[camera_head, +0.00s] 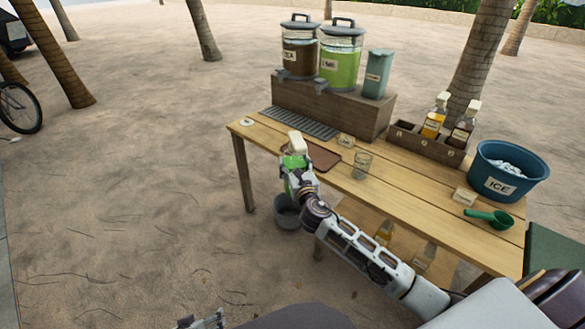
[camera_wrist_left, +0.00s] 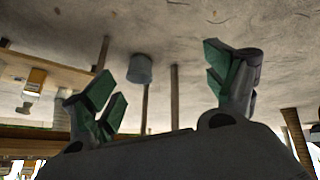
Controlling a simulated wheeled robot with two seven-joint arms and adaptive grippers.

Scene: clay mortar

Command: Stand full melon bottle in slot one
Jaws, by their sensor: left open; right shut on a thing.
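A green bottle with a pale cap (camera_head: 297,145), which looks like the melon bottle, is upright in my right gripper (camera_head: 300,180). The gripper is shut around it near the table's left front edge, by the brown tray. How full it is cannot be told. The wooden slotted rack (camera_head: 424,148) stands at the table's right rear. It holds an orange bottle (camera_head: 432,125) and a dark bottle (camera_head: 462,130); its left slot looks empty, and its slot marks are too small to read. My left gripper (camera_head: 205,321) is low at the bottom edge, open and empty in the left wrist view (camera_wrist_left: 160,72).
A glass (camera_head: 362,165) and small cards stand between the brown tray (camera_head: 322,157) and rack. A blue ice tub (camera_head: 508,170) and green scoop (camera_head: 490,218) are at the right. Dispensers (camera_head: 341,57) stand on a rear riser. A grey bucket (camera_head: 286,212) is below. Bottles sit on the lower shelf.

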